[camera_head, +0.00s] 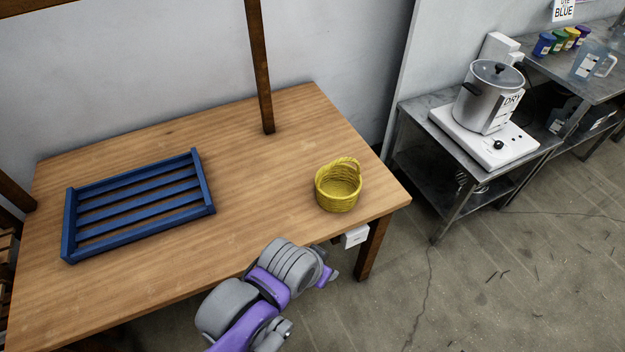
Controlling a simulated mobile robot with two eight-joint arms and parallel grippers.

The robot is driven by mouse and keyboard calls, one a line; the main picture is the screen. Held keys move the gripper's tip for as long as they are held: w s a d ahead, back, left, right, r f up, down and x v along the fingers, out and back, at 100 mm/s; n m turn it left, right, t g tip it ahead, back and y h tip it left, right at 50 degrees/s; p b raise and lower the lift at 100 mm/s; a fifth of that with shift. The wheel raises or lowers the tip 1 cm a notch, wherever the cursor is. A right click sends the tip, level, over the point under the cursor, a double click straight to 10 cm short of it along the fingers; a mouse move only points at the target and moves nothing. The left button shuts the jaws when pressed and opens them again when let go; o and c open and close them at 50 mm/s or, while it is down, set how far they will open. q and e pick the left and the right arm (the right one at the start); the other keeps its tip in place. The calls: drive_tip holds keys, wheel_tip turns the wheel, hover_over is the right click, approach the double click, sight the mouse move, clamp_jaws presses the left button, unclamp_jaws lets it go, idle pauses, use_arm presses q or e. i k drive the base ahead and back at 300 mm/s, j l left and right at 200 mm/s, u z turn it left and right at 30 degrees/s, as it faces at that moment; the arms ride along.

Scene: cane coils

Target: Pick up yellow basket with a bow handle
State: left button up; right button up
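A yellow woven basket (338,196) with a bow handle over its top stands upright on the wooden table (240,150), near the right end. It looks empty inside. An arm of mine, purple and grey, comes in from the bottom, left of centre, and seems to be the left one. Its far end (326,276) is beyond the table's front edge, below and apart from the basket. The fingers there are too small and partly hidden to tell if they are open. My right gripper is not in view.
A blue slatted rack (140,203) lies on the table's left half. A wooden post (259,70) rises at the back edge. A metal bench (470,185) with a pot (487,98) on a white hotplate stands right. The table's middle is clear.

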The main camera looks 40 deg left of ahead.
sight(340, 203)
drive_tip(key=i+l+u, duration=0.15)
drive_tip(key=u, duration=0.25)
drive_tip(key=i+l+u, duration=0.1)
drive_tip(key=l+u, duration=0.2)
drive_tip(key=u, duration=0.15)
drive_tip(key=l+u, duration=0.25)
drive_tip(key=u, duration=0.15)
drive_tip(key=i+l+u, duration=0.5)
drive_tip(key=u, duration=0.25)
